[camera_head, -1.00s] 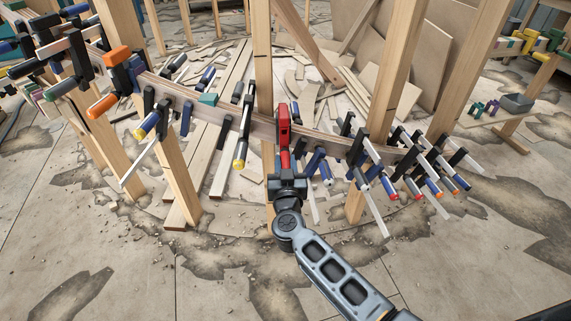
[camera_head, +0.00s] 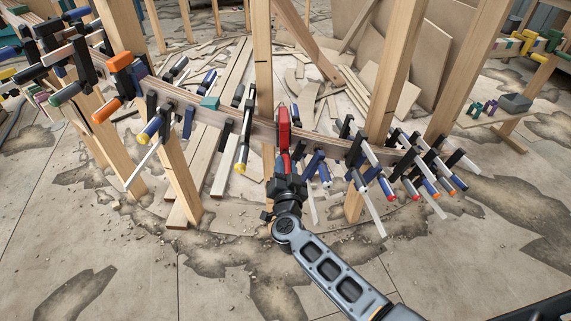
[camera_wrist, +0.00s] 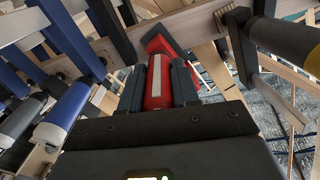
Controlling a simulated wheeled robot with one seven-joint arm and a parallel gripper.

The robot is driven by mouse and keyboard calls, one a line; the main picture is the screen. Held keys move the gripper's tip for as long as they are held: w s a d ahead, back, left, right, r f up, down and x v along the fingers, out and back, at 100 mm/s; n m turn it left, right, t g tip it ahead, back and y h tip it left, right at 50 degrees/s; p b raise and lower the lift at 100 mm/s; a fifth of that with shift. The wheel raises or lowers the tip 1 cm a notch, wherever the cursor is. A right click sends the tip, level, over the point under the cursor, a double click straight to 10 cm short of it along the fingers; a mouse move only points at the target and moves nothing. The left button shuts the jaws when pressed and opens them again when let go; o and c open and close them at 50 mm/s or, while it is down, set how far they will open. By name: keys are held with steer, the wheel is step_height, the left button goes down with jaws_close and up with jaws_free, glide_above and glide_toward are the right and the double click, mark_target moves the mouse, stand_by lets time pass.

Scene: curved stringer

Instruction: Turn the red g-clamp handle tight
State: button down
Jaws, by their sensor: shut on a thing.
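The red g-clamp (camera_head: 284,126) sits on the curved wooden stringer (camera_head: 262,130) near the middle of the head view. Its red handle (camera_wrist: 159,82) hangs below the stringer towards my arm. My gripper (camera_head: 287,172) is shut on this handle from below. In the wrist view the two dark fingers (camera_wrist: 168,84) lie on either side of the handle, and a pale stripe shows along it. The red clamp body (camera_wrist: 163,44) shows beyond the fingers. The far end of the handle inside the gripper is hidden.
A yellow-ended clamp (camera_head: 243,150) hangs close on the left and a blue-handled clamp (camera_head: 313,164) close on the right. Several more clamps line the stringer both ways. The floor (camera_head: 215,265) in front is open.

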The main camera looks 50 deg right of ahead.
steer(key=m, duration=0.3)
steer(key=shift+m, duration=0.4)
steer(key=m, duration=0.3)
steer(key=shift+m, duration=0.3)
steer(key=m, duration=0.3)
steer(key=shift+f+m+b, duration=0.1)
steer(key=shift+m+b, duration=0.2)
steer(key=shift+b, duration=0.1)
steer(key=m+b, duration=0.1)
steer(key=m, duration=0.3)
steer(key=shift+m, duration=0.3)
steer(key=m+b, duration=0.2)
steer(key=m, duration=0.1)
steer(key=shift+m, duration=0.3)
steer(key=m+b, duration=0.1)
steer(key=m, duration=0.2)
steer(key=shift+f+m+b, duration=0.1)
steer(key=shift+m+b, duration=0.2)
steer(key=m+b, duration=0.1)
steer(key=m, duration=0.2)
steer(key=shift+m+b, duration=0.3)
steer(key=shift+b, duration=0.1)
steer(key=shift+m+b, duration=0.9)
steer(key=shift+m, duration=0.9)
